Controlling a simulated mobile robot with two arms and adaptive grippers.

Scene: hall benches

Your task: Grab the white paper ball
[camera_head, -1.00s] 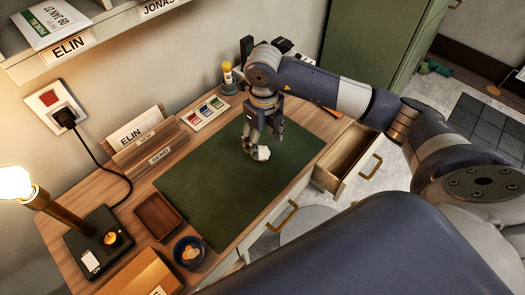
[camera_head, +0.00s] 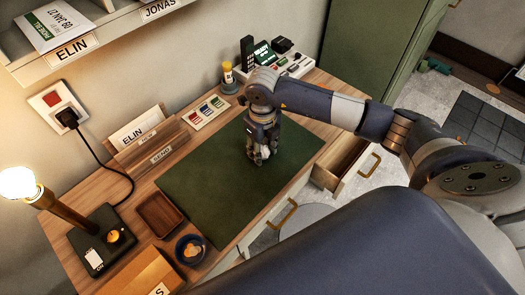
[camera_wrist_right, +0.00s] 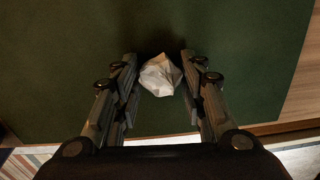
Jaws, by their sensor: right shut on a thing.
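The white paper ball (camera_wrist_right: 160,76) sits between the two fingers of my right gripper (camera_wrist_right: 158,85) in the right wrist view, and the gripper is shut on it. In the head view my right gripper (camera_head: 261,156) points down over the green desk mat (camera_head: 205,195), with the white ball (camera_head: 265,153) partly hidden between its fingers. I cannot tell whether the ball touches the mat. My left gripper is not in view.
A wooden tray (camera_head: 158,215) and a blue bowl (camera_head: 190,250) stand left of the mat. A lamp (camera_head: 40,205) is at the far left. A card holder (camera_head: 150,140) and colored cards (camera_head: 206,113) are behind. A drawer (camera_head: 340,165) stands open at the right. Most of the mat is clear.

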